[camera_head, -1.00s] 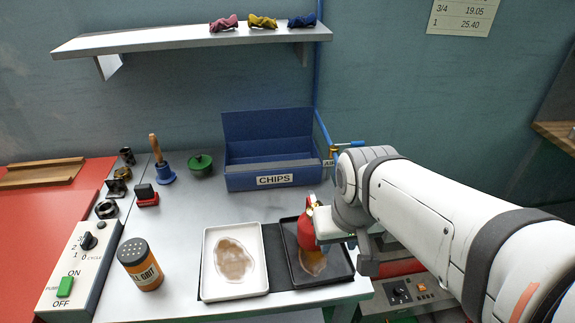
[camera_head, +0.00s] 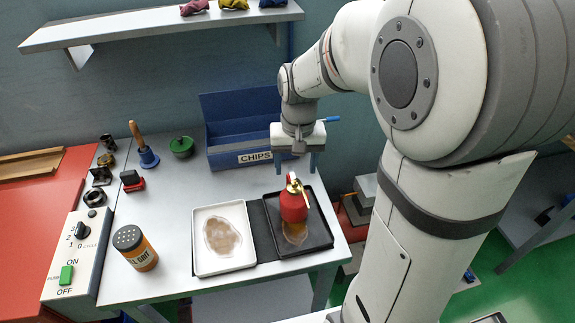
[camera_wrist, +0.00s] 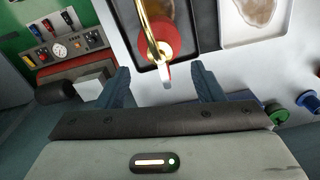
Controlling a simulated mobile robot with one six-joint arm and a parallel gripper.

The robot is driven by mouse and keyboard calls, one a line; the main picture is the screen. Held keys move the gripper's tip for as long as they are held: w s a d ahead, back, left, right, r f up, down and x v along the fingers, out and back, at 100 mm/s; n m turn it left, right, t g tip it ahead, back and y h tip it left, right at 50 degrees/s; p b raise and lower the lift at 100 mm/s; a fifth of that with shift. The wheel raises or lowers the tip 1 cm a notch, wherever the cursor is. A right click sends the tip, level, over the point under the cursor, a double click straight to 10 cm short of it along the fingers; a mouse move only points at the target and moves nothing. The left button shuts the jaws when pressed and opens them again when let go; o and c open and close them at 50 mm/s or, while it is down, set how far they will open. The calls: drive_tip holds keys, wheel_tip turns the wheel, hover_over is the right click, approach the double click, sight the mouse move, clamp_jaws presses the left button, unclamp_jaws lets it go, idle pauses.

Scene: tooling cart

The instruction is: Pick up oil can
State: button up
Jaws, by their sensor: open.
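The oil can (camera_head: 293,204) is red with a brass-coloured spout and stands upright in the black tray (camera_head: 327,239) at the right of the cart top. In the wrist view the oil can (camera_wrist: 160,42) shows from above, ahead of and roughly between the fingertips. My gripper (camera_head: 297,168) is open and empty. It hangs above and behind the can, pointing down, apart from it as far as I can see. Its two blue fingers (camera_wrist: 160,82) frame the can's near end in the wrist view.
A white tray (camera_head: 199,262) with a brown stain lies left of the black tray. The blue CHIPS bin (camera_head: 225,152) stands behind, close to my gripper.

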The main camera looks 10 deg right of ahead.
sight(295, 184)
drive_tip(key=f, duration=0.5)
drive_tip(key=f+p, duration=0.1)
drive_tip(key=f, duration=0.2)
drive_tip(key=shift+w, duration=0.4)
drive_tip(key=shift+r, duration=0.1)
clamp_jaws()
